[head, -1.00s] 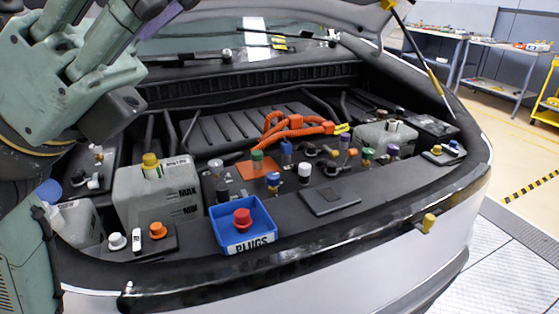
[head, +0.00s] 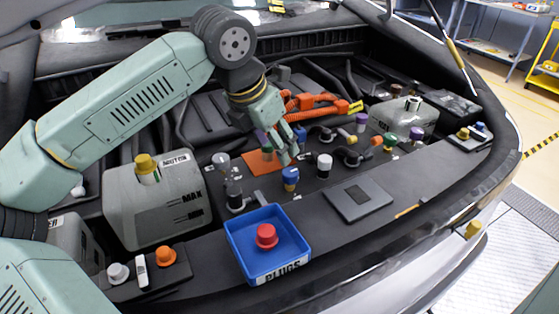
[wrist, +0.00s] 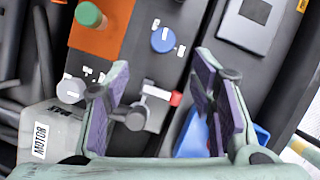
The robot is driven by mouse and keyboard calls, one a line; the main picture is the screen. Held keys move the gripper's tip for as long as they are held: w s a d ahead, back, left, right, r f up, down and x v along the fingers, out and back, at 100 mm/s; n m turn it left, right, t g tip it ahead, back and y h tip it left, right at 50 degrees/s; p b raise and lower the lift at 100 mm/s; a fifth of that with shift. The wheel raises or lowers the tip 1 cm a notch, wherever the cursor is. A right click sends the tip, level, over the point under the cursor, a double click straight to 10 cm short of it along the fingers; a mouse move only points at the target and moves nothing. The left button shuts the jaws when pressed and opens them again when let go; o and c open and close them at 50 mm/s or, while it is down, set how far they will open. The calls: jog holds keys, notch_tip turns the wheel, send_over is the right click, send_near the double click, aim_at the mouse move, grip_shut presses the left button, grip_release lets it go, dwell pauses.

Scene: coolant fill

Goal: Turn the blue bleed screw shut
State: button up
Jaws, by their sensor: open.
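The blue bleed screw (head: 290,175) is a round blue knob on a light, brass-coloured fitting, standing upright behind the blue plugs tray. In the wrist view its blue top (wrist: 163,40) carries a white mark and lies beyond the fingertips, roughly between their lines. My gripper (head: 287,153) is over the engine bay, close above and behind the screw in the head view. In the wrist view my gripper (wrist: 160,78) has its two purple-padded fingers wide apart with nothing held. The fingers look apart from the screw. The gap in height is hard to tell.
The blue tray (head: 240,255) holding a red plug stands in front. A green-capped fitting stands on an orange plate (wrist: 112,32). A white-capped fitting (head: 325,165) and a flat grey pad (head: 357,200) are to the right. The motor reservoir (head: 150,205) is left.

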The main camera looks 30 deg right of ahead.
aim_at(289, 173)
jog(key=p+x, duration=0.1)
jog(key=x, duration=0.4)
jog(key=p+x, duration=0.1)
jog(key=x, duration=0.4)
jog(key=shift+s+d+f, duration=0.1)
jog(key=shift+s+d, duration=0.05)
jog(key=shift+s, duration=0.05)
jog(key=c, duration=1.1)
